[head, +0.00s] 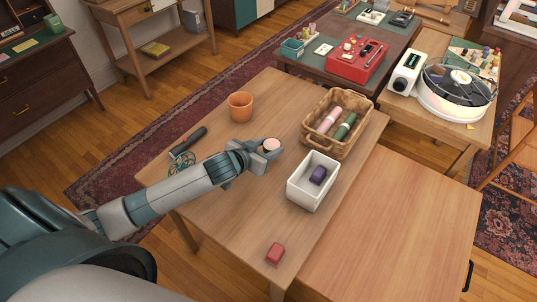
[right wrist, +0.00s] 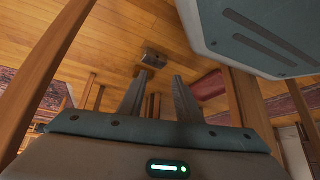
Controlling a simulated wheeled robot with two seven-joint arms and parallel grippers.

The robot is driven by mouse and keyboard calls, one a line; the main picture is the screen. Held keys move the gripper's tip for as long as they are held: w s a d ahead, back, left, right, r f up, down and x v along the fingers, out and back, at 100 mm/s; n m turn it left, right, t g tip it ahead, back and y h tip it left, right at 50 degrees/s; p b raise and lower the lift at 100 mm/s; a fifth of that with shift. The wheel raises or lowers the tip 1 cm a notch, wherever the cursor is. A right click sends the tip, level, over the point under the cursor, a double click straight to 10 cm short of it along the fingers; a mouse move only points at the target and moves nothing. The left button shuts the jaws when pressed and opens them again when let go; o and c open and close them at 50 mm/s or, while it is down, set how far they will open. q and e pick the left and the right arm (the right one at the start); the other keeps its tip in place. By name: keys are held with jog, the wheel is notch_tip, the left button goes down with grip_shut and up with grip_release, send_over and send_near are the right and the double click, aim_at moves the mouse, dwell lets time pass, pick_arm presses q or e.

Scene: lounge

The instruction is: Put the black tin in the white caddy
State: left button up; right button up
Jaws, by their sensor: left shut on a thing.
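The white caddy (head: 291,194) stands on the wooden table, open at the top, with a small dark purple item (head: 318,174) inside. My left gripper (head: 267,152) is shut on a small round thing with a pale pink top (head: 271,144), left of the caddy and apart from it. Its sides are mostly hidden by the fingers. I cannot make out a clearly black tin; I cannot tell if the held thing is it. My right gripper (right wrist: 159,76) is open and empty in the right wrist view, with floor and wooden legs beyond.
A wicker basket (head: 354,141) with pink and green rolls stands behind the caddy. An orange pot (head: 240,106), a dark-handled utensil (head: 188,141) and a red block (head: 275,253) are also on the table (head: 225,220). The lower wooden surface (head: 400,225) at right is clear.

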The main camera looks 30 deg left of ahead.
jog(key=shift+w+r, duration=0.1)
jog(key=shift+w, duration=0.05)
pick_arm(q)
jog(key=shift+f, duration=0.3)
notch_tip(320, 180, down, 3)
jog(key=shift+r, duration=0.1)
jog(key=shift+f, duration=0.3)
pick_arm(e)
jog(key=shift+s+d+f, duration=0.15)
jog(key=shift+s+f, duration=0.2)
jog(key=shift+s, duration=0.35)
pick_arm(q)
jog(key=shift+f, duration=0.15)
jog(key=o, duration=1.1)
pick_arm(e)
jog(key=shift+w+r, duration=0.25)
jog(key=shift+w, duration=0.2)
